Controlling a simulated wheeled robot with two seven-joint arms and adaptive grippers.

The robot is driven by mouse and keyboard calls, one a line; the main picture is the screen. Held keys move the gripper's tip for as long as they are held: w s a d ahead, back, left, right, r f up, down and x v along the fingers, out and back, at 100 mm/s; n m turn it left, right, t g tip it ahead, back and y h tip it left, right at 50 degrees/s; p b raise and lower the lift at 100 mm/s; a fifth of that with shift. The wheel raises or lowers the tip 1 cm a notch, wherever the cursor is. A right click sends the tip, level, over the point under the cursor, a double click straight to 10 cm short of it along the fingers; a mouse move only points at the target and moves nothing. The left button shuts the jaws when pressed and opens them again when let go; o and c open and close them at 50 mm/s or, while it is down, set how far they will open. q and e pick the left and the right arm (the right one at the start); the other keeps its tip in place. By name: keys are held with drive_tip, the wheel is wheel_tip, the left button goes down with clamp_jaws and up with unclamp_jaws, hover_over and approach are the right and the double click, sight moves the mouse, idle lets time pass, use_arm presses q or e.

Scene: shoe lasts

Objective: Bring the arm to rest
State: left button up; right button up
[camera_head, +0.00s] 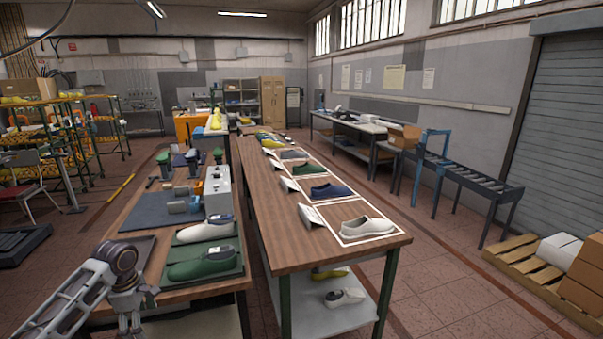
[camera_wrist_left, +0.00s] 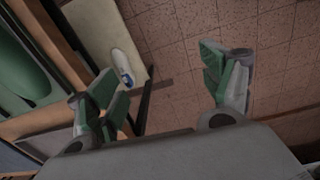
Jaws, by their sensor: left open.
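My left arm comes in at the lower left of the head view, and my left gripper (camera_head: 138,297) is at the front edge of the left workbench (camera_head: 130,225). In the left wrist view my left gripper (camera_wrist_left: 165,88) has its green-padded fingers spread wide, with nothing between them. Beyond the fingers there is tiled floor and a low shelf with a white shoe (camera_wrist_left: 122,66) on it. A green shoe last (camera_wrist_left: 20,75) lies at the left edge of that view, apart from the fingers. My right gripper is in neither view.
The left bench holds a green last (camera_head: 200,262) and a pale one (camera_head: 205,231) on trays near its front. The long wooden table (camera_head: 275,225) to its right carries several shoes in white outlined spaces. A roller conveyor (camera_head: 470,180) and a pallet (camera_head: 540,268) stand at the right.

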use_arm(q)
wheel_tip(320, 180, down, 13)
drive_tip(key=w+m, duration=0.1)
drive_tip(key=m, duration=0.1)
drive_tip(key=s+d+f+m, duration=0.1)
drive_tip(key=s+f+m, duration=0.4)
drive_tip(key=f, duration=0.9)
drive_tip(key=s+d+f+m, duration=0.1)
drive_tip(key=s+f+m, duration=0.2)
drive_tip(key=s+f, duration=0.75)
drive_tip(key=s+d+f+m, duration=0.4)
drive_tip(key=s+f, duration=0.4)
drive_tip(key=s, duration=0.2)
drive_tip(key=s+d+f+m, duration=0.5)
drive_tip(key=s+d+f, duration=0.1)
drive_tip(key=s, duration=0.5)
drive_tip(key=s+d+f+m, duration=0.4)
drive_tip(key=s+d+f, duration=0.1)
drive_tip(key=s+f, duration=0.4)
drive_tip(key=shift+s+d+f+t, duration=0.3)
drive_tip(key=shift+s+d+f, duration=0.05)
drive_tip(key=shift+s, duration=0.9)
